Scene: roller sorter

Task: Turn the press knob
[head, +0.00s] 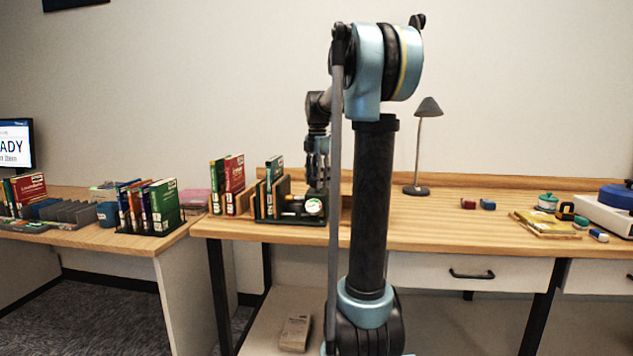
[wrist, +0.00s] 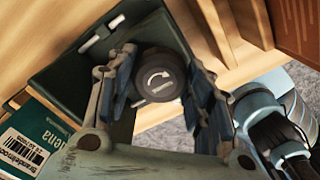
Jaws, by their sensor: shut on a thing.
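The press knob (wrist: 160,75) is a dark round cap with a white curved arrow, seen face-on in the wrist view. My gripper (wrist: 158,88) has its two fingers on either side of the knob and is shut on it. The press has a dark green frame (wrist: 68,82) and wooden boards. In the head view the press (head: 284,217) stands at the left end of the middle desk, with a book (head: 274,170) upright in it. My gripper (head: 317,175) reaches down at its right side there. The knob is not clearly visible in the head view.
A round white label or dial (head: 314,206) shows at the press's front. Books (head: 228,185) stand left of it. A green book with a barcode (wrist: 40,135) lies close to my gripper's left.

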